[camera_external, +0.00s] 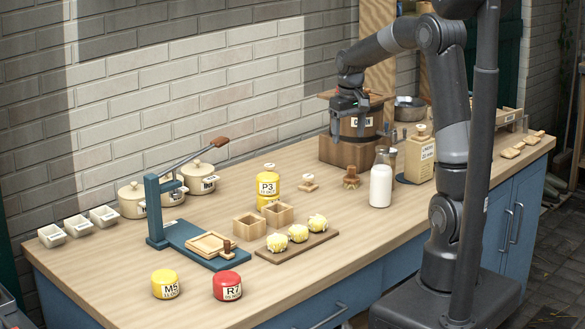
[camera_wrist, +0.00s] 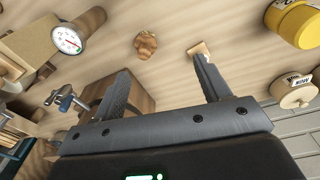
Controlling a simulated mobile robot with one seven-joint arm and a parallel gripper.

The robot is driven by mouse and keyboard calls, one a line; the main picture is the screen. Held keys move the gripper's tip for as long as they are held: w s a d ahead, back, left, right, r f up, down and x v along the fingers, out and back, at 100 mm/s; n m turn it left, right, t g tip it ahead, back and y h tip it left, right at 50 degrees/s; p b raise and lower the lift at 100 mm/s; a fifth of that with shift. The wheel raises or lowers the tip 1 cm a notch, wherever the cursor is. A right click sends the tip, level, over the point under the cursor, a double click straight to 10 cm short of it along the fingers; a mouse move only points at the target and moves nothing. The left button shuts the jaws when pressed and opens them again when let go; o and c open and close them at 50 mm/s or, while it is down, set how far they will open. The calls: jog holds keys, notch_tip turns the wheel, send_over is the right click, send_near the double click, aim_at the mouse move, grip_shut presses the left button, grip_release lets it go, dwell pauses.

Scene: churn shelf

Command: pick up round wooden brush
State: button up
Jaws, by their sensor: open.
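A small brown wooden piece, which looks like the round wooden brush (camera_external: 351,178), sits on the wooden counter in front of the barrel. Its fine shape is too small to tell. It also shows in the wrist view (camera_wrist: 146,44), at the top, left of centre. My gripper (camera_external: 350,126) is above the counter, in front of the barrel churn and higher than the brush. In the wrist view my open, empty gripper (camera_wrist: 161,66) points toward the counter. The brush lies beyond the fingertips, apart from them.
A wooden barrel churn (camera_external: 341,151) stands close behind the brush. A milk bottle (camera_external: 381,186) stands just right of it. A pale wooden stamp (camera_external: 309,184) and yellow canister (camera_external: 268,188) are to its left. A dial thermometer (camera_wrist: 68,39) shows at left. Counter before the brush is clear.

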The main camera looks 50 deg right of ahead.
send_over(352, 175)
jog(key=w, duration=0.1)
jog(key=shift+m+g, duration=0.3)
jog(key=shift+g, duration=0.1)
jog(key=f, duration=0.4)
jog(key=shift+w+f, duration=0.2)
jog(key=shift+f, duration=0.1)
notch_tip(352, 175, down, 5)
jog(key=shift+d+f, duration=0.15)
jog(key=shift+s+d+f, duration=0.15)
jog(key=shift+f, duration=1.2)
jog(key=shift+s+d+f, duration=0.1)
jog(key=shift+d+f, duration=0.05)
jog(key=shift+f, duration=1.2)
jog(key=shift+c, duration=0.3)
jog(key=c, duration=1)
